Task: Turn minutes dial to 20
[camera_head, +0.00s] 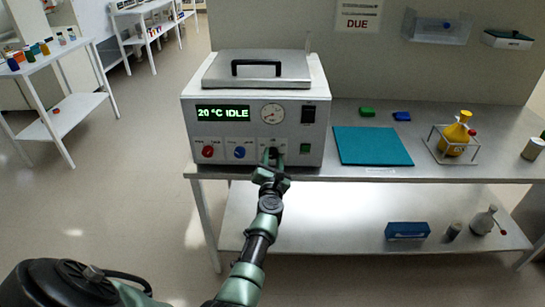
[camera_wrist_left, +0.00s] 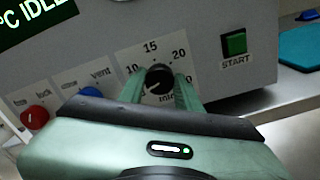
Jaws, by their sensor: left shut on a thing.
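The minutes dial (camera_wrist_left: 159,79) is a small black knob on the front panel of a white benchtop machine (camera_head: 230,128). Printed marks around it include 10, 15 and 20, with "min" below. A pale mark on the knob seems to point to the lower left, away from the 20. My left gripper (camera_head: 273,155) is shut on the dial, one green finger on each side in the left wrist view (camera_wrist_left: 160,92). The fingers hide part of the scale. The display (camera_head: 222,113) reads "20 °C IDLE". My right gripper is not in view.
A red knob (camera_head: 208,151) and a blue knob (camera_head: 239,152) sit left of the dial. A green START button (camera_wrist_left: 234,43) is to its right. A teal mat (camera_head: 372,146) and a yellow flask (camera_head: 456,133) in a rack are further right on the bench.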

